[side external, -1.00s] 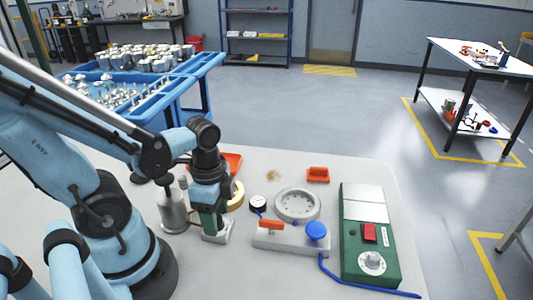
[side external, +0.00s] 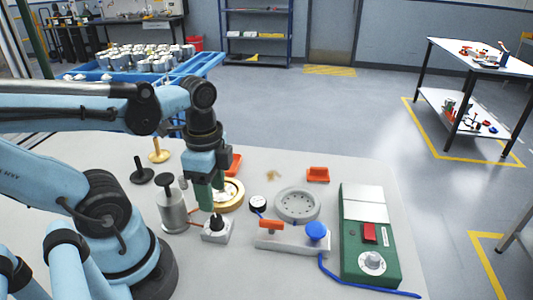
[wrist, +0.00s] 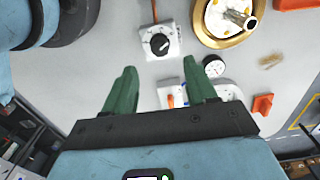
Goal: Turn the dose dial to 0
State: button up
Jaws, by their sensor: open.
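A black dial knob (side external: 216,223) sits on a small white block (side external: 215,236) on the table. In the wrist view the knob (wrist: 158,44) shows a pale pointer mark, with small dark marks on the white face (wrist: 172,52) around it; I cannot read the figures. A second, white dial (side external: 372,262) is on the green box at right. No label shows which is the dose dial. My gripper (side external: 208,206) is just above the black knob, apart from it. In the wrist view its green fingers (wrist: 159,66) are spread and empty.
A metal canister (side external: 173,210) stands close left of the block. A brass ring part (side external: 233,193) is behind, and a small gauge (side external: 258,204) is to the right. A fixture with a blue knob (side external: 317,231) and a grey round flange (side external: 297,203) stand further right.

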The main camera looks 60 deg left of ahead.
jog(key=shift+r, duration=2.45)
jog(key=w+d+f+n+t, duration=0.1)
jog(key=w+d+n+t, duration=0.1)
jog(key=w+n+t, duration=0.5)
jog(key=w+n, duration=0.2)
jog(key=w, duration=0.1)
jog(key=shift+w+d, duration=0.15)
jog(key=shift+w, duration=0.05)
